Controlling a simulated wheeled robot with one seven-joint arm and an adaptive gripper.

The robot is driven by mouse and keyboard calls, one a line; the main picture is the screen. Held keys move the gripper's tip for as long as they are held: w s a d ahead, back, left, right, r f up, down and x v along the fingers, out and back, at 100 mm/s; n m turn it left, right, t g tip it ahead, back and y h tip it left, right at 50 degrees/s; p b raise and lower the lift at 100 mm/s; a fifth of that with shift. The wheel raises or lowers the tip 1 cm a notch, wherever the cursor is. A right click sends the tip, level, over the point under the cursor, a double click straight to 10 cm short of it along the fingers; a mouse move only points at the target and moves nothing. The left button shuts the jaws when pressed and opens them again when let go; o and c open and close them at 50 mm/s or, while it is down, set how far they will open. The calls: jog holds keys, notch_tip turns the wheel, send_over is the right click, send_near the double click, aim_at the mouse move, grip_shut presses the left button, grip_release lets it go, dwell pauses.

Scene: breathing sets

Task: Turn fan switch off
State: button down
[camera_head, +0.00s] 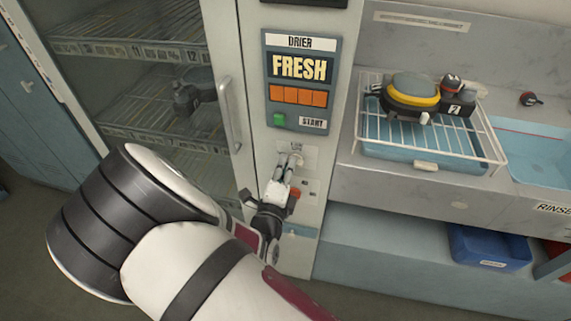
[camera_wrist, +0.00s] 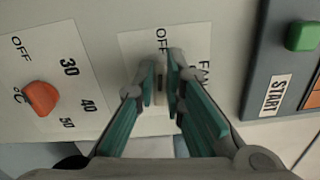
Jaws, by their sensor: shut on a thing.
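The fan switch (camera_wrist: 160,96) is a small pale lever on a white label plate (camera_wrist: 134,50) marked OFF and FAN in the wrist view. My gripper (camera_wrist: 162,84) has its two teal-padded fingers closed on the lever from both sides. The fingers hide most of the lever, so which position it is in cannot be told. In the head view my gripper (camera_head: 289,162) reaches up to the same plate (camera_head: 298,148), on the drier's front below the control panel.
An orange-red temperature knob (camera_wrist: 40,97) sits close beside the fan plate. The drier panel (camera_head: 300,80) has a green START button (camera_head: 279,119) and a FRESH display. A glass door with a handle (camera_head: 229,115) is left; a sink counter with a wire rack (camera_head: 440,165) is right.

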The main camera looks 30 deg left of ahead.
jog(key=shift+a+f+n, duration=0.1)
jog(key=shift+f+n, duration=0.05)
jog(key=shift+n, duration=0.75)
jog(key=c, duration=1.7)
grip_release()
jog(key=shift+o, duration=0.2)
